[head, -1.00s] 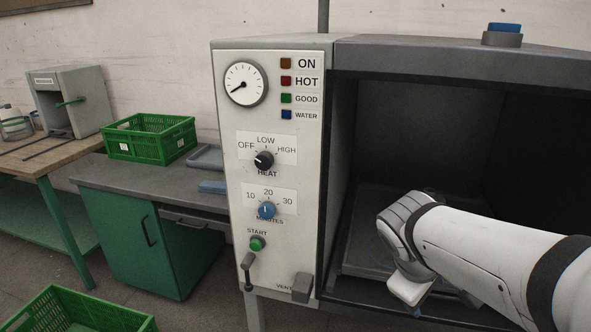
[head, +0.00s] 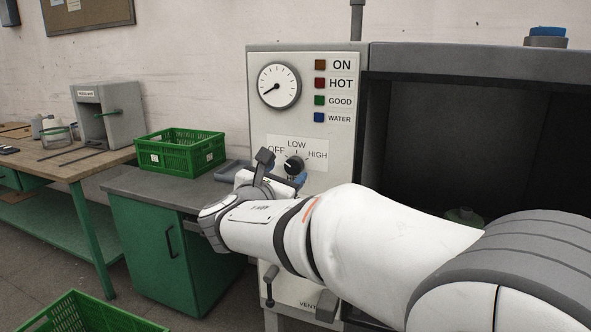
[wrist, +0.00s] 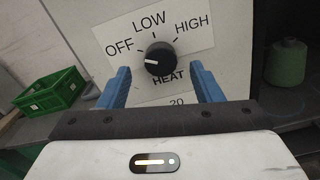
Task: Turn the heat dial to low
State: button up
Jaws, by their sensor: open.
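The heat dial (head: 293,165) is a round black knob with a white mark on the cabinet's white front panel. It also shows in the wrist view (wrist: 160,58), under the printed words OFF, LOW and HIGH. Its white mark points left, toward OFF. My gripper (wrist: 160,70) is open, with one blue finger on each side of the dial's lower part in the wrist view. I cannot tell whether the fingers touch it. In the head view my gripper (head: 287,180) is just below the dial, and my arm hides the minutes dial and start button.
The cabinet's dark open chamber (head: 420,140) is to the right, with a green cone (wrist: 285,62) inside. A green crate (head: 181,152) stands on the grey bench at left. Another green crate (head: 90,315) is low at front left. A gauge (head: 279,86) is above the dial.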

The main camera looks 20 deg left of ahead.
aim_at(293, 167)
jog(key=w, duration=0.4)
jog(key=shift+w+d, duration=0.15)
jog(key=shift+d, duration=0.05)
jog(key=shift+c, duration=0.5)
jog(key=c, duration=0.9)
